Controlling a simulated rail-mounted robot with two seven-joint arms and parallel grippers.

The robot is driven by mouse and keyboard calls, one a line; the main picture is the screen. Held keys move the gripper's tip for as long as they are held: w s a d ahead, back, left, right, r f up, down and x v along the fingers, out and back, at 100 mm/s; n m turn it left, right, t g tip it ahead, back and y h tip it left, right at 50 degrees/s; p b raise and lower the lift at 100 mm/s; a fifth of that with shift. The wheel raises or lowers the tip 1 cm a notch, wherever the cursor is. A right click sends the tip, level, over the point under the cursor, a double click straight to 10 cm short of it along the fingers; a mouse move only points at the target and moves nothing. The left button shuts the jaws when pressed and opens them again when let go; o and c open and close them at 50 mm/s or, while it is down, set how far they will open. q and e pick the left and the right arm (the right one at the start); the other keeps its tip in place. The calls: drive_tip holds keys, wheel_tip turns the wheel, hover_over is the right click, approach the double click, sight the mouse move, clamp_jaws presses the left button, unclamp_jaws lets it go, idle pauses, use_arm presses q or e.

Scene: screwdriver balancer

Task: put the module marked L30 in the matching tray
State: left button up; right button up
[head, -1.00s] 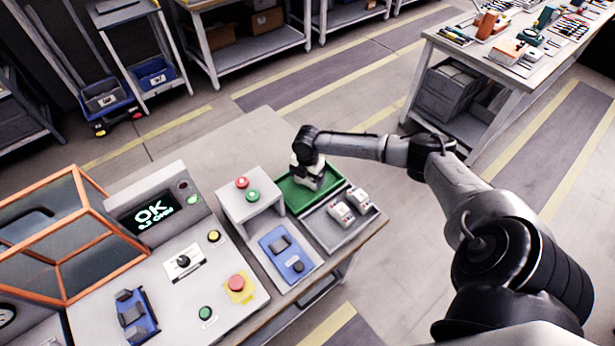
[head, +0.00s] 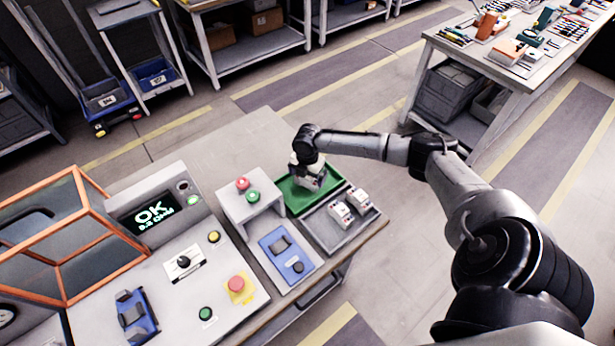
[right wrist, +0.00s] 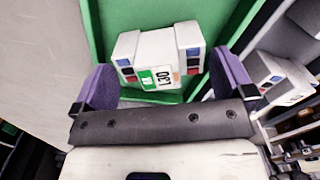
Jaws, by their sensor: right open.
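A white module (right wrist: 158,58) with a green and white label, reading L30 upside down, shows in the right wrist view. It is over or in the green tray (right wrist: 112,14), which is also in the head view (head: 296,206); whether it touches the floor of the tray I cannot tell. My right gripper (right wrist: 163,66) is open, with one purple finger on each side of the module and gaps between. In the head view my right gripper (head: 308,178) is over the green tray and hides part of it. My left gripper is not in view.
A grey tray (head: 335,238) with two white modules (head: 342,214) adjoins the green tray. A white stand with red and green buttons (head: 243,184), a blue fixture (head: 287,254) and the console (head: 190,300) are to the left. The bench behind (head: 225,140) is clear.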

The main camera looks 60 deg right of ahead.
wheel_tip(320, 180, up, 9)
drive_tip(key=shift+p, duration=0.5)
drive_tip(key=shift+r, duration=0.8)
